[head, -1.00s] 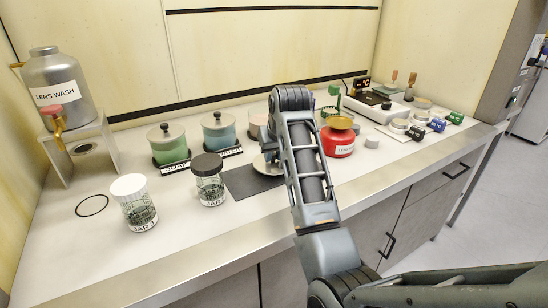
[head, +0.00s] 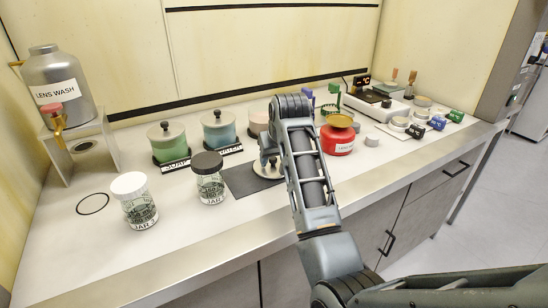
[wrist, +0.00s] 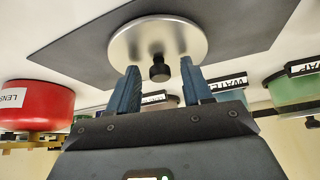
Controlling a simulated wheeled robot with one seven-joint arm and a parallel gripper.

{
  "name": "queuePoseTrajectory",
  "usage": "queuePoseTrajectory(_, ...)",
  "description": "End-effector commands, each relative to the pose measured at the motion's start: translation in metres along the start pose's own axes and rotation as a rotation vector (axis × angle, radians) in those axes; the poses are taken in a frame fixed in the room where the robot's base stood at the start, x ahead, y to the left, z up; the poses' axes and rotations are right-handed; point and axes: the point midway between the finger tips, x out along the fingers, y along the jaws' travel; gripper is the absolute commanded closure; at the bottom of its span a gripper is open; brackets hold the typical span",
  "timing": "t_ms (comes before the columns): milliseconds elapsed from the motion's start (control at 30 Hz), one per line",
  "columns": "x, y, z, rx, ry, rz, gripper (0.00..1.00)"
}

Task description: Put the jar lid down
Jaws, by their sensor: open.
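The jar lid (head: 268,170) is a silver metal disc with a black knob. It lies flat, knob up, on the dark mat (head: 240,183) in the middle of the bench. My arm hides part of it in the head view. In the wrist view the lid (wrist: 185,40) rests on the mat (wrist: 85,45). My gripper (wrist: 160,71) is open, with its blue fingertips on either side of the knob and a visible gap to each. The head view hides my fingers behind the arm.
Two glass jars, one white-capped (head: 134,200) and one black-capped (head: 209,178), stand left of the mat. Green (head: 169,146) and blue (head: 219,132) lidded pots stand behind. A red pot (head: 337,140) is close on the right. The bench front is clear.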

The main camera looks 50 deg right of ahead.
Motion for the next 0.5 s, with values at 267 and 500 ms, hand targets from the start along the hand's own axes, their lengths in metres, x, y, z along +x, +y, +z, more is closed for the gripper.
queuePoseTrajectory(267, -0.017, 0.000, -0.003, 0.000, 0.004, 0.000, 0.50)
queuePoseTrajectory(500, -0.065, 0.000, -0.003, 0.000, 0.005, -0.001, 0.50)
